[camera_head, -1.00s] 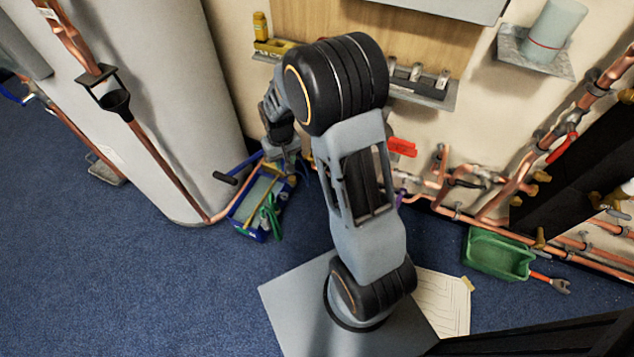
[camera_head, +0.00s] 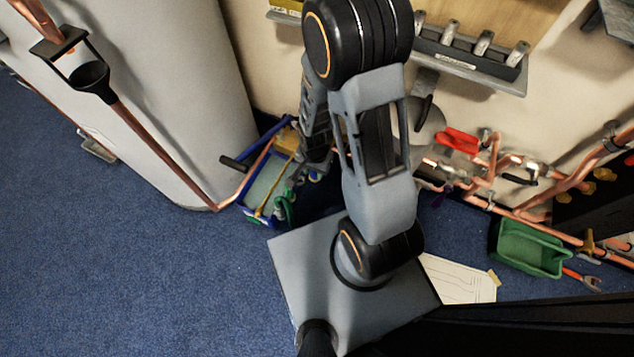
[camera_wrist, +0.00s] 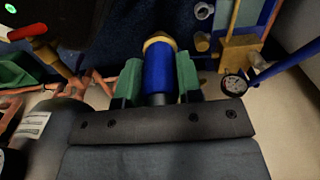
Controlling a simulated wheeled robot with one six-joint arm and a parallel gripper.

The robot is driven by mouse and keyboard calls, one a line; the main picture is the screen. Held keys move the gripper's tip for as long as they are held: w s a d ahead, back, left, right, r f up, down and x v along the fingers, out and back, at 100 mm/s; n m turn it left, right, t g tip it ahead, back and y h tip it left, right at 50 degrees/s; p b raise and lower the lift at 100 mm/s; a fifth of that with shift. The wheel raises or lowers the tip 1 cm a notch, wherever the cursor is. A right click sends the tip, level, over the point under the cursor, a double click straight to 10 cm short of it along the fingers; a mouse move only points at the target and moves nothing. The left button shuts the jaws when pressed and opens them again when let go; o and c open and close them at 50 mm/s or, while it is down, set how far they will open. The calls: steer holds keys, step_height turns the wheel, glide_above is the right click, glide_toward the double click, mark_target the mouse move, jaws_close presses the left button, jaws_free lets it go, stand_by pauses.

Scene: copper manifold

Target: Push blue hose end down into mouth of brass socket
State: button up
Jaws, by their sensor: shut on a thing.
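In the wrist view my gripper (camera_wrist: 158,84) has green fingers closed on the two sides of the blue hose end (camera_wrist: 158,70). A brass-coloured rounded ring (camera_wrist: 159,41) shows at the far end of the blue piece. I cannot tell whether it is the brass socket or a fitting on the hose, nor whether the blue end is inside anything. In the head view my arm hides the gripper and the hose end.
Copper pipes with a red valve handle (camera_head: 460,140) run along the wall. A green bin (camera_head: 530,248) lies at right.

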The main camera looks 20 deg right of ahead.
steer(key=w+d+f+n+b, duration=0.1)
steer(key=w+d+f+b, duration=0.1)
steer(key=w+d, duration=0.5)
steer(key=w+d+f+n+b, duration=0.1)
steer(key=w+d+f+b, duration=0.2)
steer(key=w+d, duration=0.5)
steer(key=shift+w+d+f, duration=0.15)
steer(key=shift+w+f, duration=0.3)
steer(key=shift+w, duration=1.65)
steer(key=shift+r+p, duration=0.2)
steer(key=shift+p, duration=0.4)
steer(key=shift+p, duration=0.7)
steer(key=shift+f+b, duration=0.3)
steer(key=shift+f, duration=0.1)
steer(key=shift+f, duration=0.15)
steer(key=shift+f+b, duration=0.9)
steer(key=shift+f, duration=0.2)
